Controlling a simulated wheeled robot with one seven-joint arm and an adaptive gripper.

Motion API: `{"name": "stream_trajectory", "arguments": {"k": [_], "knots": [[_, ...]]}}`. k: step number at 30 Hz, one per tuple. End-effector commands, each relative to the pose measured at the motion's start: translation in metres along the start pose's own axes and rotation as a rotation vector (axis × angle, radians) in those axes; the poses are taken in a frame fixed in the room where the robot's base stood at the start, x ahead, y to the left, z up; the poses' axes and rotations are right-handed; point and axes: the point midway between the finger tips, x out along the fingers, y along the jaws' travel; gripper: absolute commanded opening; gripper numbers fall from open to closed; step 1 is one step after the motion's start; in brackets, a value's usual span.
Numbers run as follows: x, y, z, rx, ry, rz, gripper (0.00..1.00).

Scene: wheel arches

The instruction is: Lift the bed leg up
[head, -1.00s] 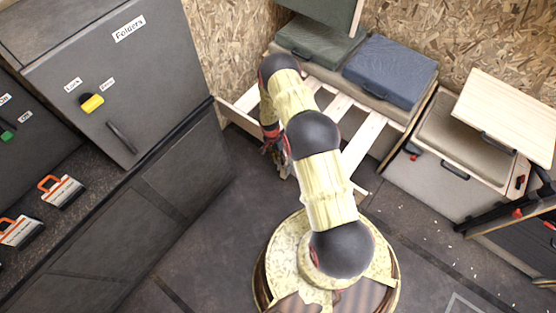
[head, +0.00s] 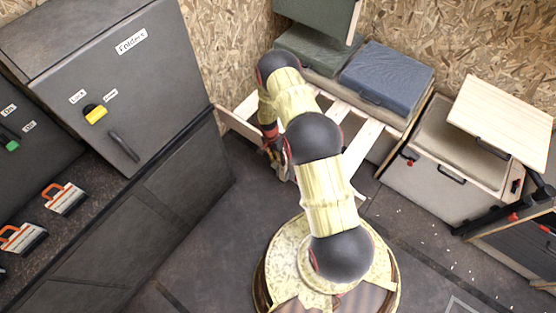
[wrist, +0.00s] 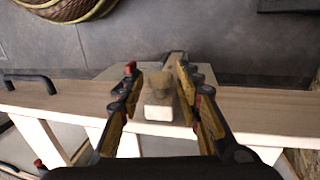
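The pale wooden slatted bed frame (head: 362,146) stands out below the cushions in the head view. In the wrist view its front board (wrist: 255,108) runs across the picture. A short tan block with a white end, which looks like the bed leg (wrist: 158,109), sits between the fingers of my gripper (wrist: 157,76). The fingers stand apart on both sides of it, with a visible gap at the left finger; contact at the right finger is unclear. In the head view my gripper (head: 279,160) is at the frame's front edge, partly hidden by my arm.
A grey cabinet (head: 160,75) with a yellow knob stands at left. Green (head: 318,50) and blue (head: 388,75) cushions lie behind the slats. An open box bench (head: 430,180) and a tilted wooden lid (head: 500,118) are at right. Dark floor (head: 200,245) lies free left of my base.

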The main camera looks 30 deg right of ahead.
Motion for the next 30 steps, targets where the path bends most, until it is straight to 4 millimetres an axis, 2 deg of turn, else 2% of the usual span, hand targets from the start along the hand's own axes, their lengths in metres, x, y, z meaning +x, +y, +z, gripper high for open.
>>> {"name": "stream_trajectory", "arguments": {"k": [3,11,16,30], "knots": [[0.001,0.000,0.000,0.000,0.000,0.000,0.43],[0.001,0.000,0.000,0.000,0.000,0.000,0.43],[-0.008,0.000,0.000,0.000,0.000,-0.001,0.43],[-0.095,-0.001,0.000,-0.001,0.001,-0.002,0.43]]}}
